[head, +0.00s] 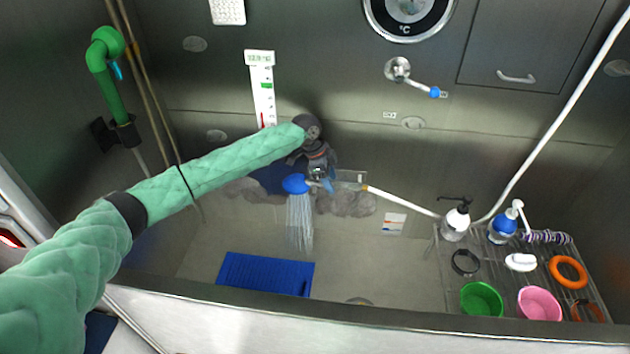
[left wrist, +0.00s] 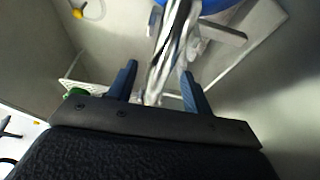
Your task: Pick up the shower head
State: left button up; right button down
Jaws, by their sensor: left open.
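The shower head (head: 296,184) is blue and hangs over the tub with water (head: 299,222) streaming straight down from it. A white hose (head: 400,201) runs from its right side. My left arm reaches in from the left, and its open gripper (head: 322,183) is close beside the shower head, on the right. In the left wrist view, a blue round part of the shower head (left wrist: 208,5) shows at the top edge, beyond the fingertips. Contact with the handle cannot be made out.
A grey fluffy mass (head: 348,203) lies behind my gripper, partly hidden. A blue mat (head: 265,274) lies on the tub floor. At right, a wire rack holds bottles (head: 455,220), a green bowl (head: 481,299), a pink bowl (head: 540,304) and an orange ring (head: 568,272).

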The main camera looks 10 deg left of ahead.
pick_arm(q)
jog(key=shift+d+f, duration=0.1)
jog(key=shift+f, duration=0.25)
grip_shut()
jog(key=shift+r, duration=0.1)
